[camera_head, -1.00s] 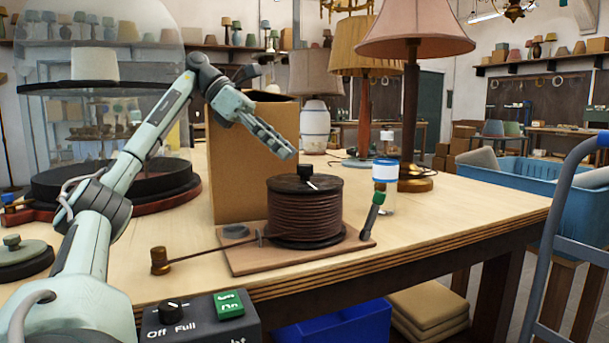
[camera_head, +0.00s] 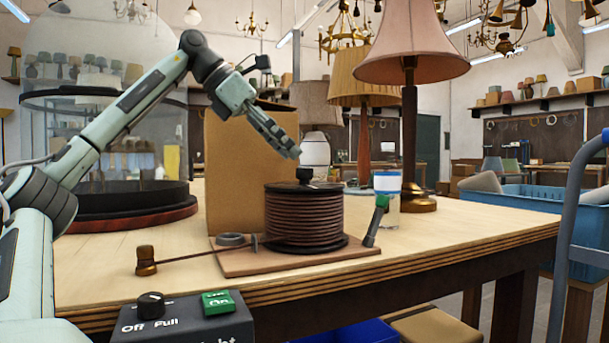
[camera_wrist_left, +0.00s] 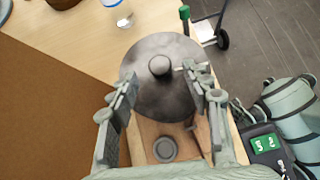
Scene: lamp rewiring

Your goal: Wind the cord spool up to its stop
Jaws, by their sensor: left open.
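The cord spool (camera_head: 304,216) is wound with brown cord and stands upright on a wooden board (camera_head: 285,262). A black knob (camera_head: 305,175) is on its dark lid; the wrist view shows the lid (camera_wrist_left: 150,100) from above, with a pale mark to the right of the knob (camera_wrist_left: 160,66). A cord runs left from the spool to a brown and brass end piece (camera_head: 146,262). My left gripper (camera_head: 292,150) is open above and slightly left of the knob. In the wrist view its fingers (camera_wrist_left: 164,78) straddle the knob in the picture, apparently without contact. My right gripper is out of view.
A cardboard box (camera_head: 245,170) stands close behind and left of the spool. Lamps (camera_head: 410,130) stand behind. A control box (camera_head: 190,320) is at the front.

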